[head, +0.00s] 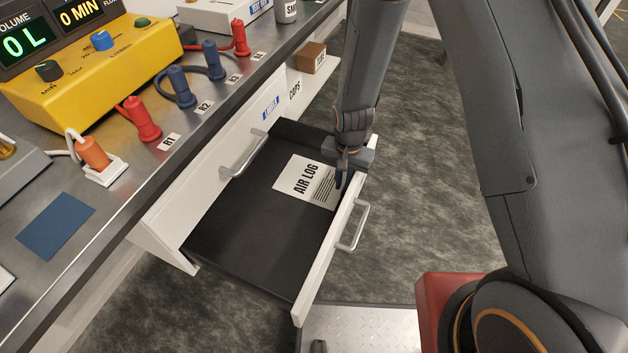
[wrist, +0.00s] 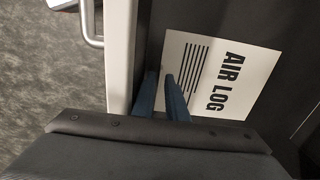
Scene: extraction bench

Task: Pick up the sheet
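The sheet (head: 309,183) is white, printed "AIR LOG" with lines of small text. It lies flat on the dark floor of the open drawer (head: 245,220), toward its far end near the drawer front. My gripper (head: 343,178) points down into the drawer at the sheet's right edge. In the wrist view the sheet (wrist: 215,75) shows beyond the two blue fingers (wrist: 161,95). The fingers stand a small gap apart, one over the sheet's edge and one beside it, close to the drawer front. Whether the fingertips touch the sheet is hidden.
The drawer front (head: 330,245) has a bar handle (head: 353,225) outside. The metal bench (head: 130,215) carries a yellow meter (head: 90,85), red and blue plugs, an orange plug (head: 92,152) and a blue card (head: 55,227). The left part of the drawer is empty.

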